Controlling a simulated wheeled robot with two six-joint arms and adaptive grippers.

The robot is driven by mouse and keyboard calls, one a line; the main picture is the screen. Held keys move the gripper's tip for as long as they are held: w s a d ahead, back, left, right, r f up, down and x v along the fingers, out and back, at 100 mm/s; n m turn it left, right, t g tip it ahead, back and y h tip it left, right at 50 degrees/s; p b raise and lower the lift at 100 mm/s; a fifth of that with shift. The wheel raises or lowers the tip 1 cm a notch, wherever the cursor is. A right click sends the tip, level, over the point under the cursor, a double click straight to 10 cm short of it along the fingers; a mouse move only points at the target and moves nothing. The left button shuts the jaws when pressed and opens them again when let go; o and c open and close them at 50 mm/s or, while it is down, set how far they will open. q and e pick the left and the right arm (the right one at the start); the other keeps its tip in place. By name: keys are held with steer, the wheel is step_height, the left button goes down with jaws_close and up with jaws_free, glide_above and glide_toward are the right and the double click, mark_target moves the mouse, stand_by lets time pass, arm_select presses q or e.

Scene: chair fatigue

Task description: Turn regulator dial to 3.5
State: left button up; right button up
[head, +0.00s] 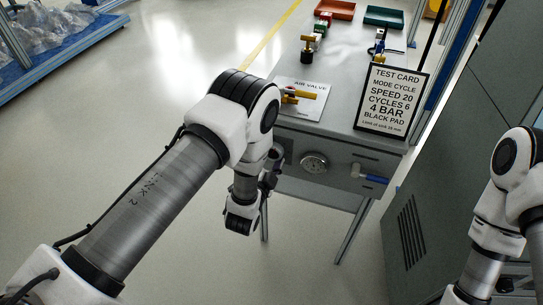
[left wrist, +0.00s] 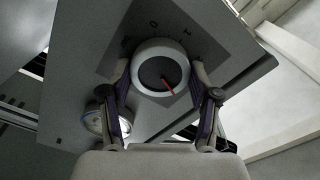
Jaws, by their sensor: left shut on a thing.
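The regulator dial (left wrist: 152,76) is a round knob with a pale rim, a dark face and a red pointer line, on a grey panel. The line slants down and right in the left wrist view. A few scale marks show above the knob, too dim to read surely. My left gripper (left wrist: 161,80) has one finger on each side of the knob and is shut on it. In the head view my left gripper (head: 271,166) is at the front of the grey bench, where my arm hides the dial. My right arm shows at the right edge; its gripper is out of view.
A round gauge (head: 314,163) and a blue-handled valve (head: 370,178) sit on the bench front, right of my left gripper. A test card (head: 392,101) reading 4 BAR stands on the bench top (head: 335,125). A grey cabinet (head: 425,215) stands at the right.

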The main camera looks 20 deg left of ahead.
stand_by(0.4)
arm_select(q)
steer(key=o, duration=1.2)
steer(key=shift+c, duration=0.2)
steer(key=s, duration=0.7)
steer(key=shift+s, duration=0.25)
steer(key=shift+a, duration=0.1)
